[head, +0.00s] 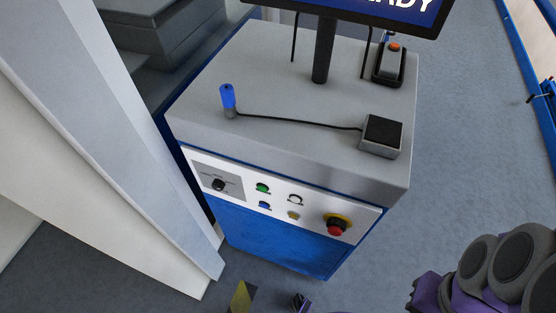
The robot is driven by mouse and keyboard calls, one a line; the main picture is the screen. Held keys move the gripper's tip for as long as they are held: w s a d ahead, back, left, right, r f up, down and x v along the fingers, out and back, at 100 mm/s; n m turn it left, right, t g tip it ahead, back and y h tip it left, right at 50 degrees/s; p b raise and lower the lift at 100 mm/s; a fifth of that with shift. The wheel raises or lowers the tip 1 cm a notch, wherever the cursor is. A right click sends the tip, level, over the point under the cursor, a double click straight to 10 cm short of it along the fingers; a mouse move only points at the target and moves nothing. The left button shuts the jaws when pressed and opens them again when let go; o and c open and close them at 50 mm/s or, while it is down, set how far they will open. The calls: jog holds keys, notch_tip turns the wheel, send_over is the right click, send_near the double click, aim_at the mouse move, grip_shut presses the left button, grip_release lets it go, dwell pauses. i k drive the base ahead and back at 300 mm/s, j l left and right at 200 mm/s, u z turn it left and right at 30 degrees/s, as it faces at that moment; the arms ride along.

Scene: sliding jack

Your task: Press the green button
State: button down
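The green button (263,188) sits on the white front panel (310,212) of a grey and blue console, in the upper row, just right of a dark rotary knob (219,185). It is in plain sight and nothing touches it. At the bottom edge a yellow and dark piece (242,297) and a small purple and black piece (300,302) show, both cut off by the frame. They lie below the panel in the picture, apart from the button. I cannot tell whether they belong to my gripper, so its opening is unclear.
Close to the green button are a white button (295,199), a blue button (264,205) and a yellowish one (293,215). A red emergency knob (336,226) sits to the right. A large white slanted structure (110,130) stands left of the console.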

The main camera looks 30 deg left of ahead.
aim_at(261, 188)
jog(key=k+j, duration=0.1)
jog(key=k, duration=1.15)
